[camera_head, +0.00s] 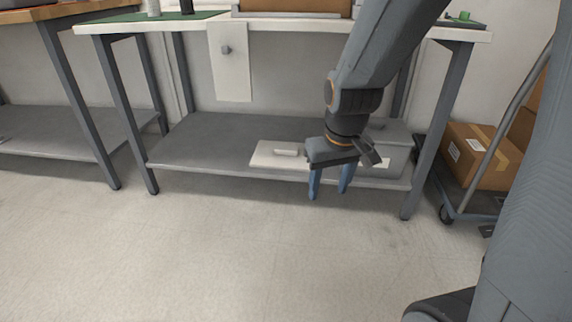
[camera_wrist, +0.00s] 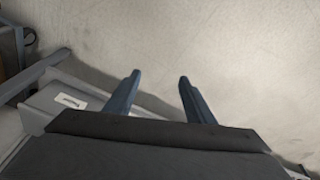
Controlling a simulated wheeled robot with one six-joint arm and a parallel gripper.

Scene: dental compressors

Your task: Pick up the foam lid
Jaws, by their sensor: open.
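The foam lid looks to be the flat pale plate with a small raised handle block (camera_head: 270,159) lying on the lower shelf. My gripper (camera_head: 329,190) hangs just right of it and in front of the shelf edge, fingers pointing down. Its two blue fingers are apart and nothing is between them. The gripper hides the right end of the plate. In the wrist view my gripper (camera_wrist: 158,84) is over bare floor, and I cannot make out the lid there.
A grey box with a white label (camera_head: 398,160) stands on the lower shelf (camera_head: 205,145) behind and right of my gripper. The workbench top (camera_head: 290,27) and its legs surround the shelf. A cart with a cardboard box (camera_head: 482,155) is at right. The floor in front is clear.

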